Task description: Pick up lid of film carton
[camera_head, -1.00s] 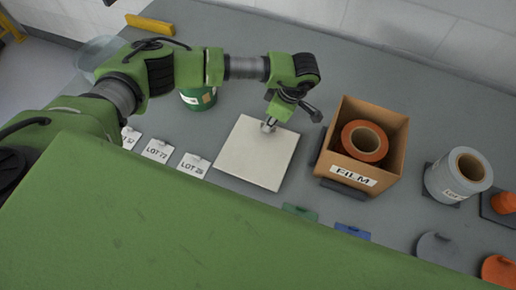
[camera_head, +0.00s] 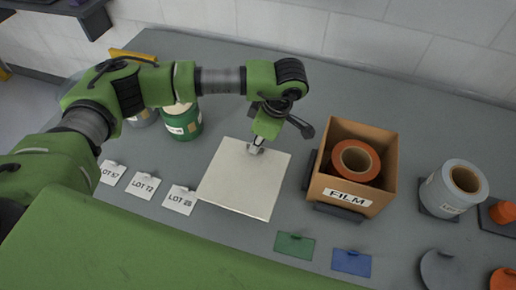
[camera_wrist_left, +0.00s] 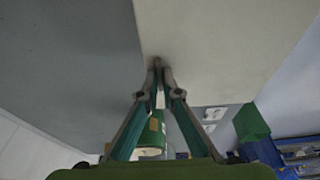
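The carton lid (camera_head: 243,185) is a flat, cream square panel on the grey table, left of the open film carton (camera_head: 325,200). My left gripper (camera_head: 255,149) reaches down to the lid near its far edge. In the left wrist view my left gripper (camera_wrist_left: 159,68) has its fingertips drawn together at the pale lid (camera_wrist_left: 215,45) and looks shut on it. The small part between the tips is hard to make out. The carton holds an orange film roll (camera_head: 353,161). My right gripper is not in view.
A green tin (camera_head: 184,124) stands behind white lot cards (camera_head: 142,185). A grey roll (camera_head: 452,187) stands right of the carton. Green (camera_head: 295,245) and blue (camera_head: 352,262) cards lie in front. The table behind the carton is clear.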

